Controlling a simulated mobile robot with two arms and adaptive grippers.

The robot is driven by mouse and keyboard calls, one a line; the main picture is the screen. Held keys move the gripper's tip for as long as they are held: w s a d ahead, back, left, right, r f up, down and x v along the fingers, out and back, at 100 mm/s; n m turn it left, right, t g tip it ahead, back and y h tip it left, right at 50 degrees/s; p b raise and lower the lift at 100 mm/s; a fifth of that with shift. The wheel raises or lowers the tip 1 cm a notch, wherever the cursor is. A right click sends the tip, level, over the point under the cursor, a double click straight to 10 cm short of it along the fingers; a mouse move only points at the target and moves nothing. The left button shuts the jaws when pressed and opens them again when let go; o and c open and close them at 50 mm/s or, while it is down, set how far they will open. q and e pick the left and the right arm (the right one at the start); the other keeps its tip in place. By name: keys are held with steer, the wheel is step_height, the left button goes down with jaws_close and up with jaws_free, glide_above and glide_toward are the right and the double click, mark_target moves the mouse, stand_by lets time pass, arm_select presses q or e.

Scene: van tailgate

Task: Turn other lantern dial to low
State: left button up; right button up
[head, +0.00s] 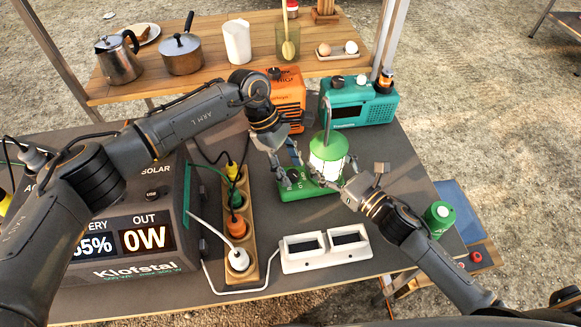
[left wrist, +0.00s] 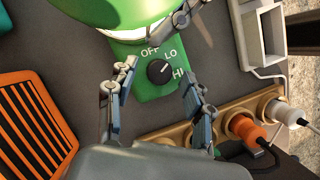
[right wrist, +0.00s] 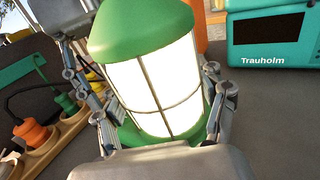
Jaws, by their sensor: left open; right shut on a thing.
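The green lantern (head: 327,155) stands on the table with its white globe bright; it fills the middle of the right wrist view (right wrist: 155,85). My right gripper (head: 350,183) is shut on the lantern, one finger on each side of the globe. The black dial (left wrist: 159,71) sits on the lantern's green base, with OFF, LO and HI around it. Its small pale mark seems to point toward LO. My left gripper (left wrist: 158,78) is open, its fingers spread on either side of the dial, apart from it. In the head view the left gripper (head: 283,165) partly hides the base.
A power station (head: 125,225) and a wooden socket strip (head: 238,260) with plugs lie left. An orange device (head: 288,97) and a teal radio (head: 360,100) stand behind. A green canister (head: 440,217) is right.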

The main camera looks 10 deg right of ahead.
arm_select(q)
steer(key=v, duration=1.1)
steer(key=shift+r, duration=0.1)
arm_select(e)
steer(key=o, duration=1.8)
steer(key=shift+o, duration=0.2)
